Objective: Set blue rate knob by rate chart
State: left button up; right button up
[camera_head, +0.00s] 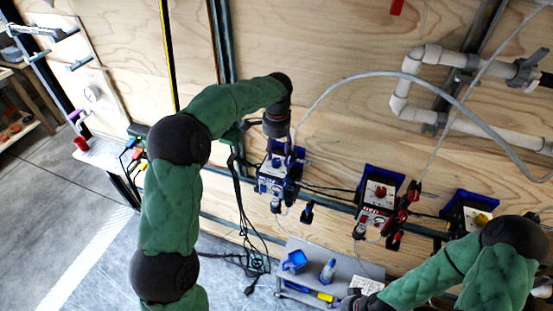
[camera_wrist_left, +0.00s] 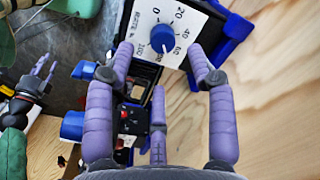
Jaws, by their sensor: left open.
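The blue rate knob (camera_wrist_left: 162,38) sits on a white dial plate marked from 0 to 100 in the left wrist view. I cannot clearly tell which number it points at. My left gripper (camera_wrist_left: 162,58) is open, its purple fingers spread on both sides of the knob, with no clear contact. In the head view my left gripper (camera_head: 285,135) is above the left pump box (camera_head: 273,182), its fingertips mostly hidden. My right gripper (camera_wrist_left: 43,70) shows at the left of the wrist view with its fingers apart. A white printed card (camera_head: 366,285) lies low in the head view; its text is unreadable.
A pump box with a red knob (camera_head: 379,193) and one with a yellow knob (camera_head: 480,219) stand to the right along the rail. A grey shelf (camera_head: 330,272) holds a blue container (camera_head: 294,261) and a bottle (camera_head: 327,270). Black cables (camera_head: 250,235) hang below.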

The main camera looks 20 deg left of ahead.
aim_at(276, 161)
pick_arm(q)
jog(key=f, duration=0.4)
jog(key=shift+w+f, duration=0.3)
jog(key=shift+f, duration=0.1)
jog(key=shift+s+a+f, duration=0.1)
jog(key=shift+f, duration=0.8)
grip_shut()
